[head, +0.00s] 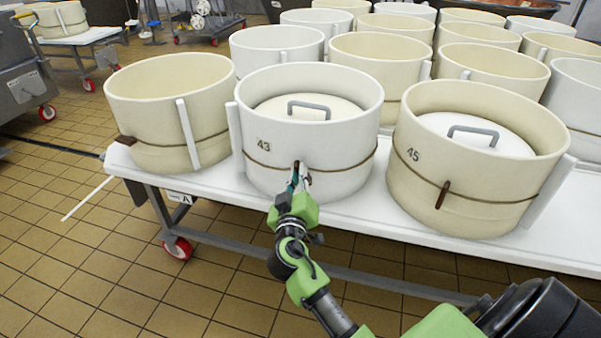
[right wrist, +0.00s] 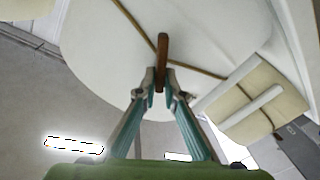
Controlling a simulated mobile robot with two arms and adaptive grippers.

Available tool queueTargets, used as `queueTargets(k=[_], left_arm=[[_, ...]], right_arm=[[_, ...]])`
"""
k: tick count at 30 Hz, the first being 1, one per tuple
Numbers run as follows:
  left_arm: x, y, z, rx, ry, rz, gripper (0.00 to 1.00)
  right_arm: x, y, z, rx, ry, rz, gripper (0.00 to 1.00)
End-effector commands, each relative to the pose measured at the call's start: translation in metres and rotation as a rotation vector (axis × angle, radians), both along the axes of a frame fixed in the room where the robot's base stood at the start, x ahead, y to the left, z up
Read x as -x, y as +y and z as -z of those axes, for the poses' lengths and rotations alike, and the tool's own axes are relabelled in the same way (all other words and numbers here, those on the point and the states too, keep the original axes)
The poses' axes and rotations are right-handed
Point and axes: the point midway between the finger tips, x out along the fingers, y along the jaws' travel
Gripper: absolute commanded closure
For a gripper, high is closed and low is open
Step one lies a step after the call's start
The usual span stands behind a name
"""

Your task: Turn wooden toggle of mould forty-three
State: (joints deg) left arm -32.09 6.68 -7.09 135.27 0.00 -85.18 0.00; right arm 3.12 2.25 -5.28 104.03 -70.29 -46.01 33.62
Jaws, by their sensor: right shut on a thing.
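Mould forty-three (head: 310,165) is a white round mould with "43" on its side, standing on the white table in the head view. A cord runs around it, and a lid with a grey handle (head: 309,107) sits inside. Its brown wooden toggle (right wrist: 162,62) stands at the cord on the mould's wall in the right wrist view. My right gripper (head: 299,178) is at the front of the mould, and its fingertips (right wrist: 161,88) are shut on the lower part of the toggle. The fingers partly hide the toggle in the head view. My left gripper is not in view.
Cream mould forty-five (head: 470,165) stands close on the right, with its own toggle (head: 442,195). Another cream mould (head: 165,115) is on the left. Several more moulds fill the wheeled white table (head: 350,222) behind. The tiled floor (head: 90,270) in front is clear.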

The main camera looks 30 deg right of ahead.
Motion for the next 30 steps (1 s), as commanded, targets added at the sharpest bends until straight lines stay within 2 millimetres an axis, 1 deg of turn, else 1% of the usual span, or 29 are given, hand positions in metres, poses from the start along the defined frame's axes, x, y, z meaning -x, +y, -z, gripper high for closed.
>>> queueTargets(k=[3,8,15,24,30], left_arm=[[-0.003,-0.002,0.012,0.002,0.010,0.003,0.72],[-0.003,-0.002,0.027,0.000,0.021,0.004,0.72],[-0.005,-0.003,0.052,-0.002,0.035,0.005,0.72],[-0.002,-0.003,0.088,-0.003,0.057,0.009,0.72],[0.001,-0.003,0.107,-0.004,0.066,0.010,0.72]], right_arm=[[-0.001,0.002,0.000,0.088,0.068,-0.001,1.00],[-0.003,0.003,0.002,0.209,0.161,0.000,1.00],[-0.004,0.006,0.005,0.390,0.300,-0.002,1.00],[-0.005,0.007,0.009,0.602,0.461,-0.002,1.00],[-0.006,0.008,0.012,0.706,0.540,-0.003,1.00]])
